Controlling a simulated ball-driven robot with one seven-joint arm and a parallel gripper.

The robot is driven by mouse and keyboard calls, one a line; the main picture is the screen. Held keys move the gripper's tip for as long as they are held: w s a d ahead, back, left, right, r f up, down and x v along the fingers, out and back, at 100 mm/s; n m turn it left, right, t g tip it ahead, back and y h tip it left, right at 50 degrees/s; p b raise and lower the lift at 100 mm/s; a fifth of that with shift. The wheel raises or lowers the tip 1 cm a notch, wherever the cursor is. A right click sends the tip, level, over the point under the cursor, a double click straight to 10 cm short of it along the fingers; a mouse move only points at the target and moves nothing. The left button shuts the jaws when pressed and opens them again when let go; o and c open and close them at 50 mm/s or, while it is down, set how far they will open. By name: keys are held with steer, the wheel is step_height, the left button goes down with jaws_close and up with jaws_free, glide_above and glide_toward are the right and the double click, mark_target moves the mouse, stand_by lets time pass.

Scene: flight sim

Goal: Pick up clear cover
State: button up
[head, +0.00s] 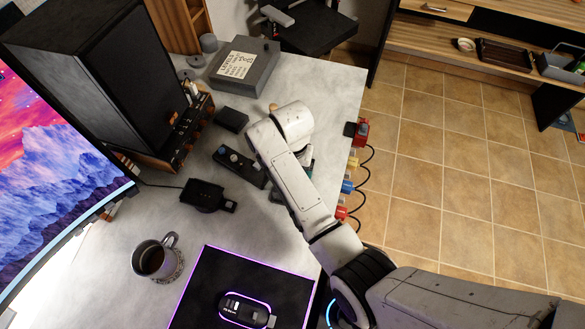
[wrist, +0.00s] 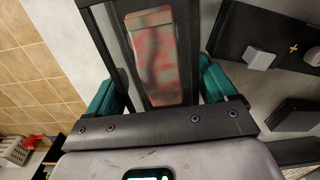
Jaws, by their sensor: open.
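In the wrist view, a clear cover (wrist: 150,55) with a dark frame appears to lie between the fingers of my gripper (wrist: 162,85). A worn red and grey surface shows through it. The teal fingers are apart, one on each side of it. I cannot tell whether either finger touches it. In the head view, my arm hides the cover and most of the gripper; only small teal parts show beside the arm, above the right side of the desk.
A black control box (head: 238,165) and a black device (head: 207,196) lie left of my arm. A mug (head: 150,259) stands on the desk. A speaker (head: 95,85) is at the left. Coloured plugs with cables (head: 348,187) line the desk's right edge. Tiled floor lies beyond.

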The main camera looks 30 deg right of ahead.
steer(key=shift+f, duration=0.15)
steer(key=c, duration=0.8)
steer(key=shift+o, duration=0.2)
